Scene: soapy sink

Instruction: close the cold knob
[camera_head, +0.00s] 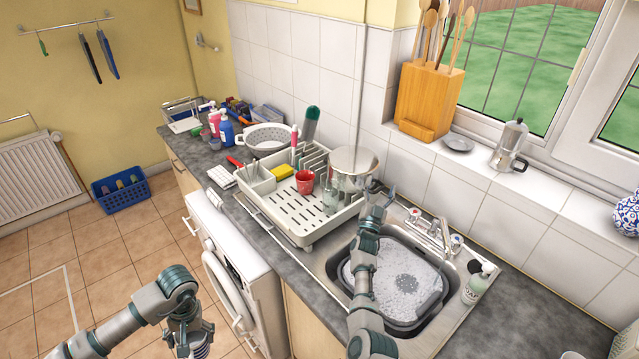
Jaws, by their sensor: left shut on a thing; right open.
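The chrome tap (437,234) stands behind the sink. My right arm reaches over the left side of the sink. My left gripper (195,346) is low at the bottom edge, in front of the washing machine, far from the tap. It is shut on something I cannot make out.
A grey basin (400,322) with foamy water sits in the sink. A soap bottle (480,282) stands right of it. The white drying rack (293,226) with dishes fills the counter left of the sink. A moka pot (511,146) stands on the windowsill.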

